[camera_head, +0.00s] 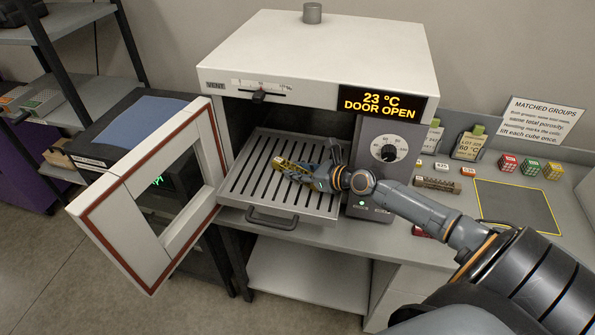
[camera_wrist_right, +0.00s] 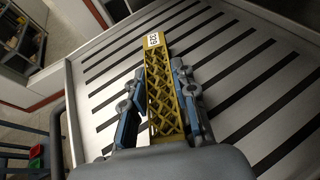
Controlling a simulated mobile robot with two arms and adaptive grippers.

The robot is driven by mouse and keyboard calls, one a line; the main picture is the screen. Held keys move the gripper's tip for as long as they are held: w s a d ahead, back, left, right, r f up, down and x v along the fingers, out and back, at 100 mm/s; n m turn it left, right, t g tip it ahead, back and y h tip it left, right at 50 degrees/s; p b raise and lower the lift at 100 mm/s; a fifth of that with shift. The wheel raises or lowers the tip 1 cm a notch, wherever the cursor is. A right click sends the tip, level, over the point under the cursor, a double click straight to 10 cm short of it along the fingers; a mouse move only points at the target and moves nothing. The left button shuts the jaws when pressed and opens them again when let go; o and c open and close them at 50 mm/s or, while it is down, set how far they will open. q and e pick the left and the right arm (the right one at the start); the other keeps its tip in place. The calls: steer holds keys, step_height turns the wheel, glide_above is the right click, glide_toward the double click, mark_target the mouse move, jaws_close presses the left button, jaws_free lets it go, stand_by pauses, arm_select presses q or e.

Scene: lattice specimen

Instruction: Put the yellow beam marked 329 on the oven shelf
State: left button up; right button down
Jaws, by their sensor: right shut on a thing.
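The yellow lattice beam (camera_head: 283,164) is over the slatted oven shelf (camera_head: 250,183), which is pulled out of the open oven. My right gripper (camera_head: 308,173) is shut on the beam, with one blue finger along each side in the wrist view (camera_wrist_right: 160,78). The beam is at or very near the slats (camera_wrist_right: 232,62); I cannot tell whether it touches them. My left gripper is not in view.
The oven door (camera_head: 112,192) stands open at left. The shelf handle (camera_head: 272,218) faces front. The control panel (camera_head: 386,150) is close to the right of my gripper. Small blocks (camera_head: 441,166), cubes (camera_head: 529,167) and a dark mat (camera_head: 515,206) lie on the bench. Much of the shelf is bare.

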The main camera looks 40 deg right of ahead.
steer(key=shift+f, duration=0.1)
steer(key=c, duration=1.1)
jaws_free()
steer(key=shift+o, duration=0.2)
steer(key=shift+r, duration=0.2)
steer(key=b+v, duration=0.1)
steer(key=v, duration=0.9)
steer(key=shift+s+f, duration=0.1)
steer(key=shift+v, duration=0.95)
